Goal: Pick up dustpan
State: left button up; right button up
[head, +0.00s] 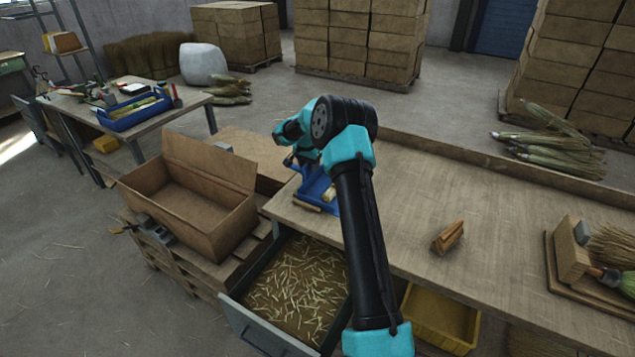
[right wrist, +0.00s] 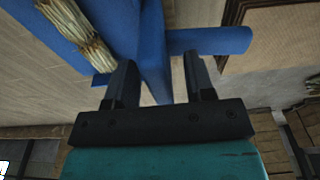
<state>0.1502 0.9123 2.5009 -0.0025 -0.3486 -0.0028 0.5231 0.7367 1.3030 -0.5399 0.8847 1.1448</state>
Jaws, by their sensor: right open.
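The blue dustpan (head: 316,190) sits on the left end of the workbench, partly hidden by my right arm. Bundles of straw or small pale pieces lie in and beside it. In the right wrist view the dustpan (right wrist: 150,65) fills the upper middle, with its short handle reaching right and a straw bundle (right wrist: 75,30) lying on it at left. My right gripper (right wrist: 157,75) is open. Its two dark fingers point towards the dustpan, with blue showing between them; I cannot tell whether they touch it. My left gripper is not in view.
An open cardboard box (head: 190,205) stands left of the bench on a pallet. Below the bench are an open drawer of straw (head: 300,285) and a yellow bin (head: 440,315). A broom (head: 610,250) lies at right.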

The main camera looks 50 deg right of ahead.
grip_shut()
dwell(0.3)
jog(key=shift+r, duration=0.15)
dwell(0.3)
jog(key=shift+r, duration=1.4)
jog(key=shift+s+a+r, duration=0.1)
jog(key=shift+r, duration=0.2)
jog(key=s+a+r, duration=0.1)
jog(key=s+a, duration=0.9)
jog(key=a, duration=0.2)
jog(key=shift+s+r, duration=0.2)
jog(key=shift+d, duration=0.1)
jog(key=shift+w, duration=0.1)
